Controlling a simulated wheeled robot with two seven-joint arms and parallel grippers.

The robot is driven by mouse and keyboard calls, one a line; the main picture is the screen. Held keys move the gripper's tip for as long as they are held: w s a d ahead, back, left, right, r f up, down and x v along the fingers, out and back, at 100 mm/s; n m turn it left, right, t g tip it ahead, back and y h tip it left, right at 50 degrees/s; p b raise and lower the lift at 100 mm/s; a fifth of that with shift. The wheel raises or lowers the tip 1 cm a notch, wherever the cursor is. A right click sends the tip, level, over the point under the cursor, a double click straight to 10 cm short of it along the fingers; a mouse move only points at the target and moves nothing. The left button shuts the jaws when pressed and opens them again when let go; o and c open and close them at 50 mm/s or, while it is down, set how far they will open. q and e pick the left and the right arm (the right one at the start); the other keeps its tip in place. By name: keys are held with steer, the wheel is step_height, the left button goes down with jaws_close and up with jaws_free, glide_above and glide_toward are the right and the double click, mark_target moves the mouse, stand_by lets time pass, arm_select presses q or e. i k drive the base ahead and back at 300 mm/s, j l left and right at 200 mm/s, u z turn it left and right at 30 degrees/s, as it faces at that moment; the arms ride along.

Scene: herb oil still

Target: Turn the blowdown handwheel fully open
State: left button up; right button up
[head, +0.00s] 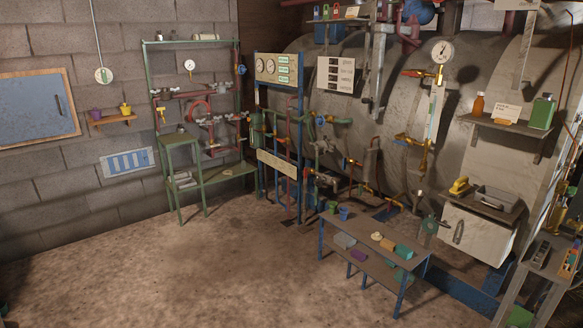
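Neither of my grippers is in view. Several wheel-like or valve-like parts show, and I cannot tell which one is the blowdown handwheel. A red ring-shaped wheel (200,109) is among the red pipes on the green frame at the back left. A small blue wheel (241,70) is at the upper right of that frame. A dark green round part (430,224) is low at the right, beside the front table. Labels are too small to read, so how far any valve is open cannot be told.
A low table (412,256) with blue legs and small items stands at front right. A green-legged bench (225,174) is at the back left. A blue pipe frame (300,135) stands before the large grey tank (392,112). The brown floor (200,265) at front left is clear.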

mark_target(316, 181)
steer(key=i, duration=2.05)
